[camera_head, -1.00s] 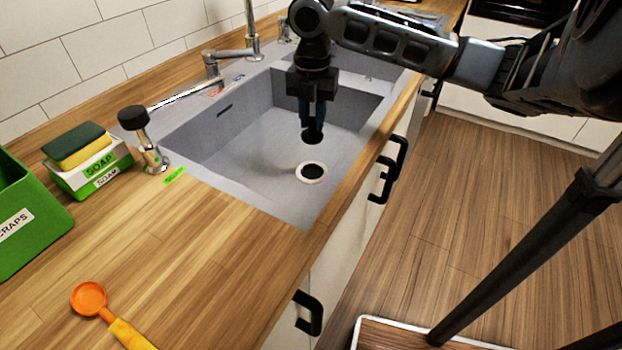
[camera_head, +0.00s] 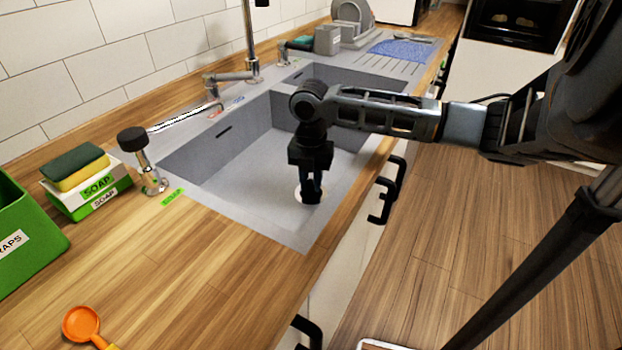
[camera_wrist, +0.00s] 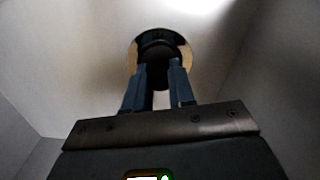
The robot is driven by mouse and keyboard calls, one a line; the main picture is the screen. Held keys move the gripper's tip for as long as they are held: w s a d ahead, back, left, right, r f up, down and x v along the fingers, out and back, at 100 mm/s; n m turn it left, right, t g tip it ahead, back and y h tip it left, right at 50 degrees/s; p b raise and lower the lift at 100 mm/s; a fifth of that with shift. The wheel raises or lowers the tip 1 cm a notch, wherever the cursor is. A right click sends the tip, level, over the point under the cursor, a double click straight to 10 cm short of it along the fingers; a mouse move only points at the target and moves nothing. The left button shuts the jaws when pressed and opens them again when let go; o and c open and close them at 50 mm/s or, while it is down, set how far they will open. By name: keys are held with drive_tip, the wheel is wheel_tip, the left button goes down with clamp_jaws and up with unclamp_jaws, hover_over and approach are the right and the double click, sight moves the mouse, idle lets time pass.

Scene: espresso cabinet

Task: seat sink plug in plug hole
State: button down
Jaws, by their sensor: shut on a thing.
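My gripper (camera_head: 312,192) points down into the near sink basin, its fingers shut on the dark sink plug (camera_head: 312,197). The plug hole (camera_head: 297,194) has a pale rim, which shows to the left of and behind the plug in the head view. In the wrist view my two blue-grey fingers (camera_wrist: 161,72) hold the dark round plug (camera_wrist: 160,52) in front of the brass-coloured ring of the plug hole (camera_wrist: 132,52). The plug covers most of the opening. I cannot tell whether the plug touches the hole.
The grey sink (camera_head: 245,222) has steep basin walls. A tap (camera_head: 232,76) stands behind it. A soap dispenser (camera_head: 140,160), a sponge on a soap box (camera_head: 85,185), a green scraps bin (camera_head: 25,235) and an orange scoop (camera_head: 82,324) are at left.

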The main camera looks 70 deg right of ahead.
sight(311, 181)
drive_tip(key=shift+f, duration=0.1)
drive_tip(key=c, duration=1)
unclamp_jaws()
drive_tip(key=shift+o, duration=0.2)
wheel_tip(311, 181, up, 12)
